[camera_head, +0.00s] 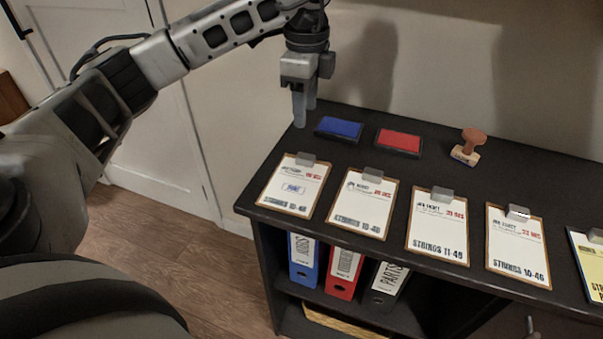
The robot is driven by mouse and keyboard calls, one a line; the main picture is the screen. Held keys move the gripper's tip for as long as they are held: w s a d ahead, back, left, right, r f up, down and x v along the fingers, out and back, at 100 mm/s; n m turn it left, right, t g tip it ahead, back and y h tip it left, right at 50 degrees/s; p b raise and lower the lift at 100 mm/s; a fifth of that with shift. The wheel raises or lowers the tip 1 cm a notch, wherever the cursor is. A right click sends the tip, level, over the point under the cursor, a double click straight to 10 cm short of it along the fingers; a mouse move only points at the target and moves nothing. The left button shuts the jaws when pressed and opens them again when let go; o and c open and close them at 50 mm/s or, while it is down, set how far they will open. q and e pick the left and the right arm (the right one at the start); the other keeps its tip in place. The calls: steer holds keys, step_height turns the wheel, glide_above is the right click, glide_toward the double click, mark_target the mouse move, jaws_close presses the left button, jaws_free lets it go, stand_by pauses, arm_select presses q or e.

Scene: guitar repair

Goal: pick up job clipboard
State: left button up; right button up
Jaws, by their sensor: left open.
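Several job clipboards lie in a row along the front of the dark cabinet top. The leftmost clipboard (294,186) has a small blue stamp mark on its sheet. The second clipboard (364,203), third clipboard (438,226) and fourth clipboard (517,246) follow to the right, and a yellowish clipboard (591,262) is cut off by the right edge. Each of the four whole ones has a grey clip at its top. My left gripper (304,112) points down, open and empty, above the back left of the cabinet top, behind the leftmost clipboard. My right gripper is not in view.
A blue ink pad (339,128), a red ink pad (399,142) and a wooden stamp (467,148) stand behind the clipboards. Blue, red and black binders (343,273) fill the shelf below. The wall is close behind the cabinet top (540,182).

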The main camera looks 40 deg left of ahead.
mark_target(306, 156)
arm_select(q)
step_height(306, 156, down, 11)
steer(key=shift+s+d+r+p, duration=0.1)
steer(key=shift+p, duration=0.5)
jaws_close()
